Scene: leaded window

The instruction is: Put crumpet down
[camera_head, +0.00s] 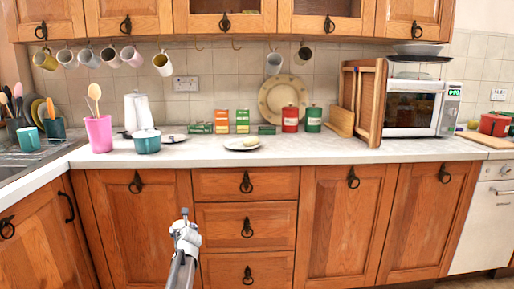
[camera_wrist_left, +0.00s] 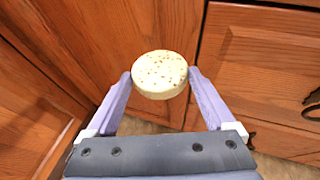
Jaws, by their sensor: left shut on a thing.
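In the left wrist view, a round, pale crumpet (camera_wrist_left: 160,74) with brown specks is held between the two fingertips of my left gripper (camera_wrist_left: 160,82). The gripper is shut on its sides. In the head view my left gripper (camera_head: 185,225) is low in front of the cabinets, below the counter edge and near the drawers. The held crumpet cannot be made out there. My right gripper is not in view.
The counter (camera_head: 290,152) has free room along its front. A teal pot (camera_head: 147,142) and pink utensil cup (camera_head: 98,134) stand left of the plate. Red (camera_head: 290,119) and green (camera_head: 313,119) canisters, a wooden rack (camera_head: 370,103) and a microwave (camera_head: 415,107) stand right.

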